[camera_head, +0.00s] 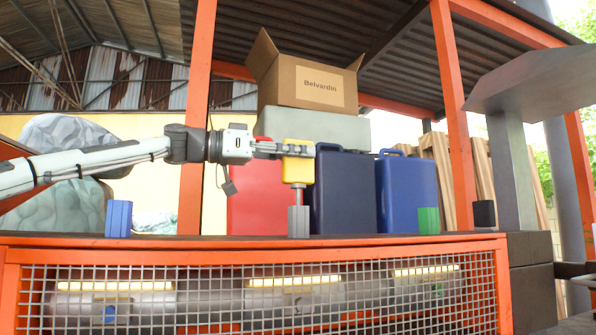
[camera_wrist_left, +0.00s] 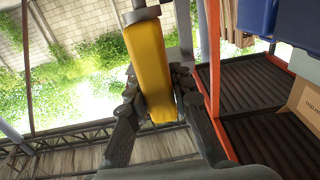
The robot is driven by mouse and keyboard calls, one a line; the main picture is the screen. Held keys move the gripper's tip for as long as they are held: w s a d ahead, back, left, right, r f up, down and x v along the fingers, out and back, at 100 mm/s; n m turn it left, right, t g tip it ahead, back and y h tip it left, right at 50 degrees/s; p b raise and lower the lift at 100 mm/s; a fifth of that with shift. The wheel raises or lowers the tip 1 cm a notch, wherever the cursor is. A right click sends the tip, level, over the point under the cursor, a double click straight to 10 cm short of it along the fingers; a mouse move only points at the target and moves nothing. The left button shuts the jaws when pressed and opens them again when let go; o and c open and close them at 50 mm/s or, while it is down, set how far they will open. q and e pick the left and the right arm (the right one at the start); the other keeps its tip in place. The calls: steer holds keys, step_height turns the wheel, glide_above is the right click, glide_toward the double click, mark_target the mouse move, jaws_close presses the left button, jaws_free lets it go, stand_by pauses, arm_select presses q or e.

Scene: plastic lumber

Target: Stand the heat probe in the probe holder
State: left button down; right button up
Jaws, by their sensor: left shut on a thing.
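My left gripper (camera_head: 284,149) reaches in from the left and is shut on the yellow handle of the heat probe (camera_head: 299,169). The probe hangs upright with its thin metal shaft pointing down. Directly below it, a grey block (camera_head: 299,222) stands on the ledge, in line with the shaft. It looks like the probe holder. The shaft's lower end meets the block's top in the picture; I cannot tell whether the tip is inside. The left wrist view shows the yellow handle (camera_wrist_left: 148,65) between the fingers (camera_wrist_left: 158,98). My right gripper is not in view.
The ledge (camera_head: 200,241) also carries a blue block (camera_head: 118,219), a green block (camera_head: 429,220) and a black block (camera_head: 484,214). Behind stand a red case (camera_head: 250,205), a dark blue case (camera_head: 343,195) and a blue case (camera_head: 407,195). A cardboard box (camera_head: 312,88) sits higher up.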

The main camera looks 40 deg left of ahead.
arm_select(q)
step_height(320, 180, up, 14)
stand_by(1.1)
stand_by(1.1)
